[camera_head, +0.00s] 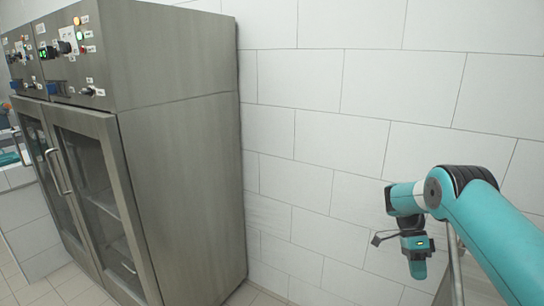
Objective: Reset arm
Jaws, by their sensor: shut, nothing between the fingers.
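My teal and black arm (490,230) reaches in from the right edge and bends down at the wrist. My gripper (377,239) is small and dark at the end of the wrist, pointing left. It is shut and empty, in front of the white tiled wall and apart from the cabinet. Its fingers are too small to make out in detail.
A tall grey metal cabinet (185,170) with glass doors, knobs and lit buttons stands at the left. A white tiled wall (320,130) runs behind. A metal edge (455,265) shows below my arm. A counter (25,205) stands at the far left.

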